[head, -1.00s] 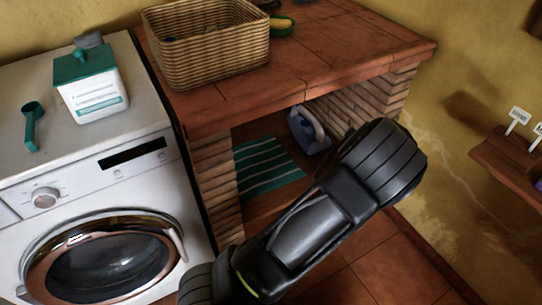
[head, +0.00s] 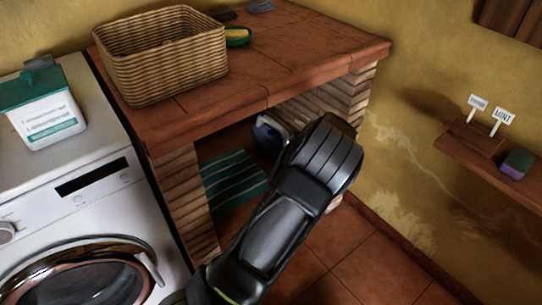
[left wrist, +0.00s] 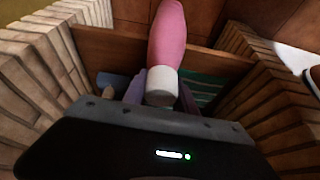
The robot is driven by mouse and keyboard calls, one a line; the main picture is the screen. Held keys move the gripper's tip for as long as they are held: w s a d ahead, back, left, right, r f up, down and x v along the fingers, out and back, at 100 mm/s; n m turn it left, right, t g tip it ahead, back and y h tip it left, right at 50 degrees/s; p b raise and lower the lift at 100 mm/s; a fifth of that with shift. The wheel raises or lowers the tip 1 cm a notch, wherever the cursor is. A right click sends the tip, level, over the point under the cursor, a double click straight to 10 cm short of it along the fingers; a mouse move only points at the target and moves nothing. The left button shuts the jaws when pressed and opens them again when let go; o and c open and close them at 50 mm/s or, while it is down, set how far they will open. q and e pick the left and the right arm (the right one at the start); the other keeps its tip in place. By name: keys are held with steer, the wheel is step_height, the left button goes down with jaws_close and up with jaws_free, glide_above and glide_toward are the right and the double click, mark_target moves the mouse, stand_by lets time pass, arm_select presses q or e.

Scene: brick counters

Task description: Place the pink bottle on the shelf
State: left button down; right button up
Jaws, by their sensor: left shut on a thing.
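The pink bottle (left wrist: 167,35) with a white cap (left wrist: 161,86) shows in the left wrist view. My left gripper (left wrist: 161,100) is shut on it at the capped end. In the head view a black arm of mine crosses the lower middle, and neither the gripper nor the bottle can be made out there. A wooden wall shelf (head: 468,165) is on the yellow wall at the right of the head view. It carries small signs, one reading MINT (head: 503,116), and a green and purple block (head: 516,163). My right gripper is not in view.
A tiled brick counter (head: 300,60) bears a wicker basket (head: 165,75) and a green dish (head: 237,38). Under it are a striped green mat (head: 232,180) and an iron-like object (head: 268,132). A washing machine (head: 85,215) with a detergent box (head: 45,108) stands left.

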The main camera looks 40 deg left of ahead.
arm_select(q)
steer(key=w+a, duration=0.2)
steer(key=a, duration=0.5)
steer(key=shift+w+a+b, duration=0.15)
steer(key=shift+w+b, duration=0.1)
steer(key=shift+b, duration=0.1)
steer(key=shift+a, duration=0.1)
steer(key=a, duration=0.1)
steer(key=a+f, duration=0.1)
steer(key=w+a+b, duration=0.1)
steer(key=shift+w+a+f, duration=0.1)
steer(key=shift+a+f, duration=0.1)
steer(key=shift+a, duration=0.1)
